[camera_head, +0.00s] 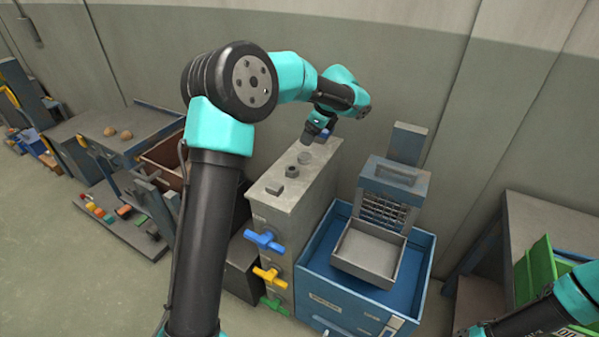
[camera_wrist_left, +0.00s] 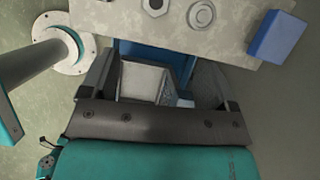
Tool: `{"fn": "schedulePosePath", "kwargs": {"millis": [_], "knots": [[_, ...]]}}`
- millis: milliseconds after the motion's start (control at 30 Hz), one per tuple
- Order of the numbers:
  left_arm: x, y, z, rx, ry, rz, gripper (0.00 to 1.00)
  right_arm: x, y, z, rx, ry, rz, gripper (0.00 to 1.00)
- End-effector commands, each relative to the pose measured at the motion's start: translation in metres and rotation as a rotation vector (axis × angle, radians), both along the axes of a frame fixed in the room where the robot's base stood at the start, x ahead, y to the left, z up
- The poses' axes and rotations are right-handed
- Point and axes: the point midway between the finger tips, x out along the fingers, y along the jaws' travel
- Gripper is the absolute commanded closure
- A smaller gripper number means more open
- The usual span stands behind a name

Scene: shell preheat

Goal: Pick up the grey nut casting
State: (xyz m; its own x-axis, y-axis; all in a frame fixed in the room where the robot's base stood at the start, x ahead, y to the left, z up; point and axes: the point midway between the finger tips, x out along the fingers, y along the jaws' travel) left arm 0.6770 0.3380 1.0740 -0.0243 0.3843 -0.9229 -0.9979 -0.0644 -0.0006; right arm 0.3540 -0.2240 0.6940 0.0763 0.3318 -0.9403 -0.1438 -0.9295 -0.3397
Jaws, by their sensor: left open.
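The grey nut casting (camera_head: 292,171) sits on top of the pale cabinet (camera_head: 318,170), between a small grey block (camera_head: 274,188) and a round grey disc (camera_head: 305,158). In the left wrist view the nut (camera_wrist_left: 155,5) is cut off by the top edge. The disc (camera_wrist_left: 201,14) and a blue block (camera_wrist_left: 277,37) show to its right. My left gripper (camera_head: 309,140) is open and hangs over the far part of the cabinet top, beyond the nut and near the blue block (camera_head: 325,133). My right gripper is out of view.
A blue bin (camera_head: 335,283) with a grey tray (camera_head: 368,256) stands right of the cabinet. Coloured valve handles, including a blue one (camera_head: 264,240), stick out from its front. A brown crate (camera_head: 160,160) and a workbench (camera_head: 110,125) stand left. A green crate (camera_head: 540,270) is far right.

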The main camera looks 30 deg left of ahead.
Motion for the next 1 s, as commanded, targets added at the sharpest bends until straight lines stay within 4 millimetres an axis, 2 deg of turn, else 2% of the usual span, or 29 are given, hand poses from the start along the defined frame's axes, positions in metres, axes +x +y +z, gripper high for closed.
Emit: {"fn": "schedulePosePath", "kwargs": {"millis": [167, 267, 800, 1000], "knots": [[0.0, 0.001, -0.003, -0.001, 0.001, -0.001, 0.19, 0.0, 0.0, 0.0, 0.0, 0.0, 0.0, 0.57], [-0.001, 0.005, -0.012, -0.002, 0.002, 0.0, 0.19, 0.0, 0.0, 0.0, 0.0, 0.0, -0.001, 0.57], [-0.004, 0.039, -0.095, -0.002, 0.003, 0.0, 0.19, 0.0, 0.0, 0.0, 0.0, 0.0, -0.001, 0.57], [-0.004, 0.046, -0.112, -0.002, 0.001, -0.002, 0.19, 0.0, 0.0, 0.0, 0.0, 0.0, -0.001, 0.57]]}}
